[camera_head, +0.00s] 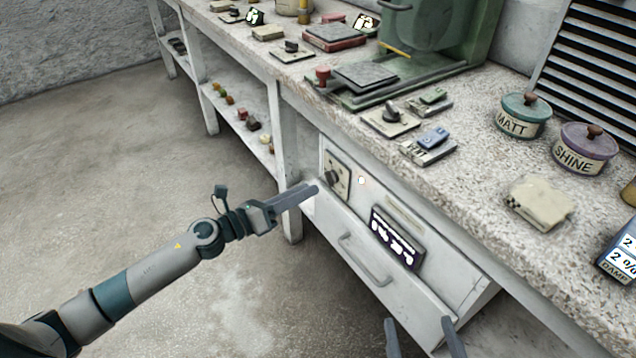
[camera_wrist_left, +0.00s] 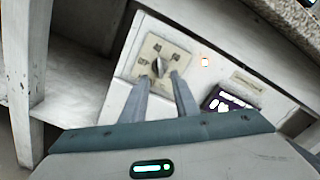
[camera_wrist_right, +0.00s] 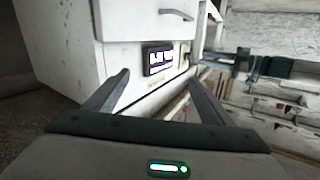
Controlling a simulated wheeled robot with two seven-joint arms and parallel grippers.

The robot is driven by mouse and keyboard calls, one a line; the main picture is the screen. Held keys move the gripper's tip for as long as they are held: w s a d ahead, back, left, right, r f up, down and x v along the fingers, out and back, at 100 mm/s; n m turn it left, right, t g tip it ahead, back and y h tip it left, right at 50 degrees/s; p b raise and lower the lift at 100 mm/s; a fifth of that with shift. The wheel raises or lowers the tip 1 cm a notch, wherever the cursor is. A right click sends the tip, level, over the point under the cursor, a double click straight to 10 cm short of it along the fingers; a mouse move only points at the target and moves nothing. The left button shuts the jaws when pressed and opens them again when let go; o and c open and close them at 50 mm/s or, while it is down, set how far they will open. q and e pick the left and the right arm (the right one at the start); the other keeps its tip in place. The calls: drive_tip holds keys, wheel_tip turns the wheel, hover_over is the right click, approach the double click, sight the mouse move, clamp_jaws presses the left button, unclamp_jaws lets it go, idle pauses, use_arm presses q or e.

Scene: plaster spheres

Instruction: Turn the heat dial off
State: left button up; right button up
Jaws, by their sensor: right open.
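A dark knob on a square cream plate, the dial (camera_head: 335,177), is on the white cabinet front just below the benchtop. The dial also shows in the left wrist view (camera_wrist_left: 157,67), with small dark marks around it; I cannot read them. My left gripper (camera_head: 316,189) points at the dial from the left. In the left wrist view its fingers (camera_wrist_left: 160,77) are partly apart, with the knob seen between and just beyond the tips; contact is unclear. My right gripper (camera_head: 420,322) is open and empty, low in front of the cabinet; it also shows in the right wrist view (camera_wrist_right: 155,75).
A dark sign (camera_head: 396,239) and a drawer handle (camera_head: 362,260) are on the cabinet front. Another knob on a plate (camera_head: 391,117), a blue-topped switch (camera_head: 430,144), and teal (camera_head: 523,114) and purple (camera_head: 585,150) pots stand on the benchtop. The floor at left is clear.

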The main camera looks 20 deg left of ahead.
sight(326, 181)
use_arm(q)
drive_tip(key=shift+x, duration=2.4)
use_arm(e)
drive_tip(key=shift+d+f+g, duration=0.2)
drive_tip(key=shift+f+g, duration=0.3)
drive_tip(key=shift+f, duration=0.35)
use_arm(q)
clamp_jaws()
